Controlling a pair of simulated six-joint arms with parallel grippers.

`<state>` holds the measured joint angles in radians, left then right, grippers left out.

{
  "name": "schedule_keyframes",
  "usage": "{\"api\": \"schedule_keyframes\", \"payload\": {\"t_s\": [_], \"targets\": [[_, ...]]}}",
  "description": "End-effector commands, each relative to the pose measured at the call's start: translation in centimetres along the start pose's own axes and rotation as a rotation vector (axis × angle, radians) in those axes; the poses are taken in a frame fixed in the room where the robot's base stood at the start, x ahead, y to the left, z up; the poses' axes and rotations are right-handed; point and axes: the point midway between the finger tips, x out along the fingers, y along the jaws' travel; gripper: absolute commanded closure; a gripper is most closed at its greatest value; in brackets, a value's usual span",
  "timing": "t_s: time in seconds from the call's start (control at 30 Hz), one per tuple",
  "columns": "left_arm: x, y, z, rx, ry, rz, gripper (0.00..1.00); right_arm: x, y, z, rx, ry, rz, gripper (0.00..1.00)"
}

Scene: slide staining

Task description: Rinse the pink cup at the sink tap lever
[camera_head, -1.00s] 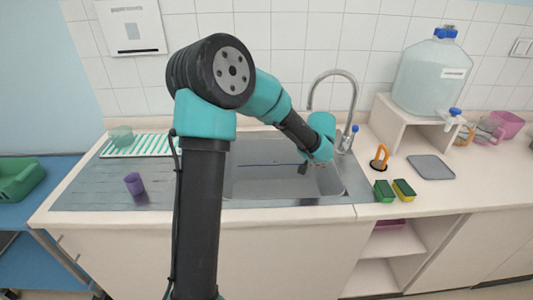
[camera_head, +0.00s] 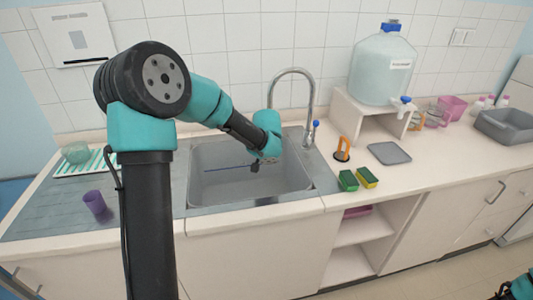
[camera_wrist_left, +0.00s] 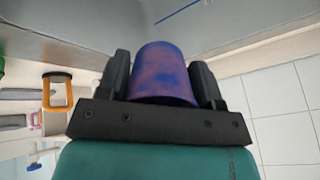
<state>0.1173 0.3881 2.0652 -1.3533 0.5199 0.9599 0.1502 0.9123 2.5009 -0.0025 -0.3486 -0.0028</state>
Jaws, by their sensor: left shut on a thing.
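My left gripper (camera_wrist_left: 163,80) is shut on a cup (camera_wrist_left: 165,72), which is purple-blue with pinkish patches. In the head view my left gripper (camera_head: 258,163) is over the sink basin (camera_head: 225,185), left of the tap; the cup is mostly hidden there. The curved metal tap (camera_head: 311,90) stands behind the basin, with a blue-ended lever (camera_head: 316,124) at its right. The gripper is apart from the lever. Only a piece of my right arm shows at the bottom right corner; its gripper is out of view.
A purple cup (camera_head: 95,203) stands on the drainboard at left, near a greenish bowl (camera_head: 76,152) on a striped mat. Right of the sink are two sponges (camera_head: 348,181), an orange-handled object (camera_head: 342,149), a grey mat (camera_head: 389,153), and a water jug (camera_head: 383,70) on a stand.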

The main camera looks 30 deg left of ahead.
Motion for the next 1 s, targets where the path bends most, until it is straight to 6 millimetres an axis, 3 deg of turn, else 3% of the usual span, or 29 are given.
{"api": "schedule_keyframes", "payload": {"t_s": [1.0], "targets": [[4.9,-3.1,-4.9,-0.002,0.000,0.000,0.63,0.0,0.0,0.0,0.000,0.000,0.000,0.57]]}}
